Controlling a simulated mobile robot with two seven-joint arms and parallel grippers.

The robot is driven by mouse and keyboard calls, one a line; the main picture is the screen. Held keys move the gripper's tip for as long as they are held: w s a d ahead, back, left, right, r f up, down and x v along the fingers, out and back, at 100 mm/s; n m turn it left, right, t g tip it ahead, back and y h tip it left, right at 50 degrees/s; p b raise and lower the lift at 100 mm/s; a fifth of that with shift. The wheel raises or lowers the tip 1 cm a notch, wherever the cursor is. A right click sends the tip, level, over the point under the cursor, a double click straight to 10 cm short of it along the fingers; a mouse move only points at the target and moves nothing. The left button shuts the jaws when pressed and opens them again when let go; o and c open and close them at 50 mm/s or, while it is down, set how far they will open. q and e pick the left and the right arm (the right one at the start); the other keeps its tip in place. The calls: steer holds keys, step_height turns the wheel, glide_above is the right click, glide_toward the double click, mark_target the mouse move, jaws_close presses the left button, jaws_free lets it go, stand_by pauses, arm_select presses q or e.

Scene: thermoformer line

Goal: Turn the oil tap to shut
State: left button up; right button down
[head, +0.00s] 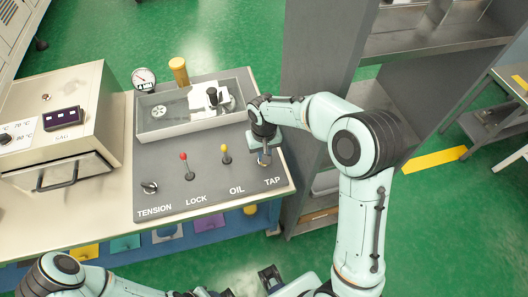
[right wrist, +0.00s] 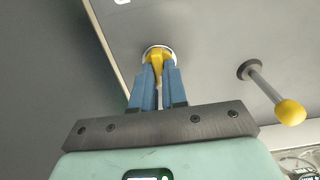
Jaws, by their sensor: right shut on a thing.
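The tap stands at the right end of the dark control panel (head: 205,193), above the printed words OIL and TAP. In the right wrist view its yellow handle (right wrist: 158,55) sits in front of a round white collar. My right gripper (head: 264,159) is down at the tap, and in the right wrist view its blue fingers (right wrist: 158,82) are closed around the yellow handle. In the head view the hand and fingers mostly hide the tap.
A yellow-knobbed lever (head: 224,150) stands left of the tap and also shows in the right wrist view (right wrist: 288,110). Farther left are a red-knobbed lever (head: 184,158) and the tension knob (head: 149,187). An open tray (head: 160,130) lies behind; a grey shelf unit (head: 318,90) stands right.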

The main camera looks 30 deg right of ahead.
stand_by(0.5)
steer(key=c, duration=1.2)
jaws_free()
steer(key=shift+o, duration=0.2)
step_height(320, 180, up, 14)
steer(key=p, duration=0.1)
steer(key=shift+f, duration=0.25)
